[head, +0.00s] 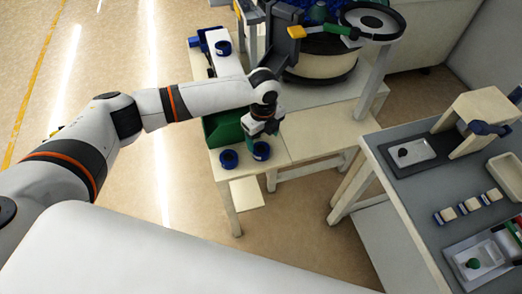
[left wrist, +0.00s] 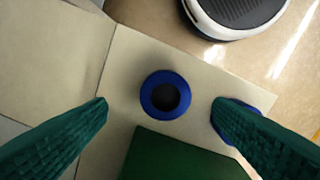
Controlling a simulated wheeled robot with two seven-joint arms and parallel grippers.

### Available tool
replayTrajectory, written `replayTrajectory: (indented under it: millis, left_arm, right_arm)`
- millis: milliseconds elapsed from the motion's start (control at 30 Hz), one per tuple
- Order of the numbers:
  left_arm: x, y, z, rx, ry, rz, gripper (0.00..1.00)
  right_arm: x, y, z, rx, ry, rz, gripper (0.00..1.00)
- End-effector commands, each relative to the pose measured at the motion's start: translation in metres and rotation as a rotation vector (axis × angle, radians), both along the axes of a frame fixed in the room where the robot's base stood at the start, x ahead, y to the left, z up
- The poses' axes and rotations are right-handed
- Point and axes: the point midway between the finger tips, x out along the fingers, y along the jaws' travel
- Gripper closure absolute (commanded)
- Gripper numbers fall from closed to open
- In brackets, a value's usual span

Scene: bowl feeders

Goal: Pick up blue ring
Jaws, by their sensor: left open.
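A blue ring (left wrist: 146,94) with a dark centre lies flat on the cream table, between my left fingertips in the left wrist view. It appears to be the right-hand ring (head: 262,151) of the front pair in the head view. My left gripper (head: 260,128) is above it, pointing down. Its green fingers (left wrist: 160,104) are wide apart and hold nothing. A second blue ring (head: 229,159) sits to the left; in the wrist view one finger partly hides it (left wrist: 226,106). A third blue ring (head: 223,48) is farther back. My right gripper is not in view.
A green bin (head: 222,130) stands right behind the front rings; its edge also shows in the left wrist view (left wrist: 185,155). A bowl feeder (head: 322,64) is at the back. A grey table (head: 440,180) with trays and small blocks stands at the right.

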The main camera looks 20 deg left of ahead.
Motion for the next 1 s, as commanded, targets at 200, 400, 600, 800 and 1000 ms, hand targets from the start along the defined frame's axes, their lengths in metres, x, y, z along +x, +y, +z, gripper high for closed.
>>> replayTrajectory:
  millis: [200,400,600,800,1000]
  left_arm:
    - [-0.004,0.004,-0.027,0.001,0.004,0.002,0.25]
    - [-0.004,0.005,-0.050,0.000,0.002,0.002,0.25]
    - [-0.004,0.005,-0.053,-0.001,0.001,0.001,0.25]
    - [-0.004,0.005,-0.053,-0.001,0.001,0.001,0.46]
    - [-0.004,0.005,-0.052,0.000,0.000,0.001,0.79]
  right_arm:
    - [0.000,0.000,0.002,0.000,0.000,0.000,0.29]
    - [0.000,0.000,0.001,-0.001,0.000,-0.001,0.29]
    - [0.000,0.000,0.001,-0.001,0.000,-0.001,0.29]
    - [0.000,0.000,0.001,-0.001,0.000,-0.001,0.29]
    - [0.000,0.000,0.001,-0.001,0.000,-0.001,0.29]
